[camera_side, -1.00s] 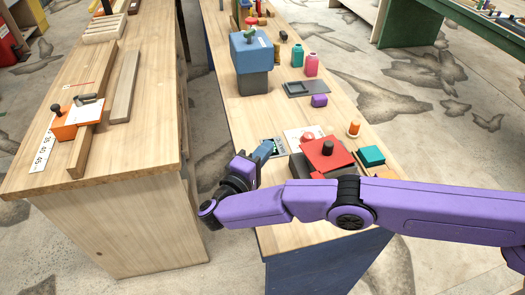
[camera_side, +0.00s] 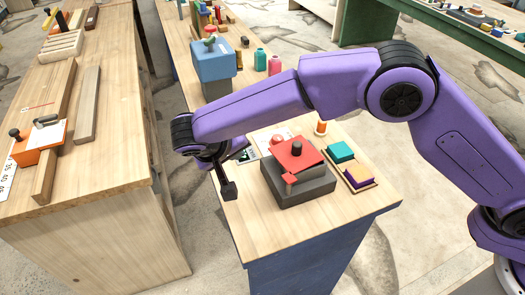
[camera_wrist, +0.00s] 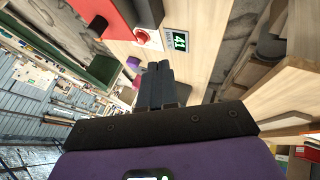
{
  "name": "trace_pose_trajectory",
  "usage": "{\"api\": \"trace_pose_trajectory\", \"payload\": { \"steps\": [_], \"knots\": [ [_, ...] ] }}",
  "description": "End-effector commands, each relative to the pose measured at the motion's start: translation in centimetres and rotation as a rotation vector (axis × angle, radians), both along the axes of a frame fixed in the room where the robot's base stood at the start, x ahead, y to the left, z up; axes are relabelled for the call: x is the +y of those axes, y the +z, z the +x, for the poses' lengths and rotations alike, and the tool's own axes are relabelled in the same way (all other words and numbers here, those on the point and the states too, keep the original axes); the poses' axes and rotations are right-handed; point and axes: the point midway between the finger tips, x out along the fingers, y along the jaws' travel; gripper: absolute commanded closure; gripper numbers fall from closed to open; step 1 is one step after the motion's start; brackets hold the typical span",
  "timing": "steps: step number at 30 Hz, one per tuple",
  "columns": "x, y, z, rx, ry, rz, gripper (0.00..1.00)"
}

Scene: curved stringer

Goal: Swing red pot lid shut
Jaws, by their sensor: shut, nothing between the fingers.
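The red pot lid (camera_side: 297,155), a flat square plate with a dark knob, sits over the dark grey square pot (camera_side: 300,190) near the front end of the right bench. A small red tab (camera_side: 290,180) shows at its front. I cannot tell whether the lid lies fully flat. My gripper (camera_side: 229,192) is shut and empty, pointing down left of the pot and apart from it, near the bench's left edge. In the wrist view its dark fingers (camera_wrist: 157,85) are together; the red lid (camera_wrist: 88,10) and part of the dark pot (camera_wrist: 128,12) show at the top left.
A panel with a red button (camera_wrist: 142,37) and a green-digit display (camera_wrist: 179,41) lies behind my gripper. A teal block (camera_side: 340,151) and an orange peg (camera_side: 321,127) stand by the pot. A blue box (camera_side: 213,62) stands farther back. The bench front is clear.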

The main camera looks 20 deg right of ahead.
Motion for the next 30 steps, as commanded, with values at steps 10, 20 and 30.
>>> {"api": "trace_pose_trajectory", "payload": {
  "steps": [10, 20, 30],
  "knots": [
    [-0.9, -1.3, 0.3, 0.01, -0.035, 0.053, 1.0],
    [-3.5, -6.2, 3.0, 0.01, -0.034, 0.051, 1.0],
    [-6.9, -7.6, 4.3, 0.008, -0.033, 0.054, 1.0]
  ]
}}
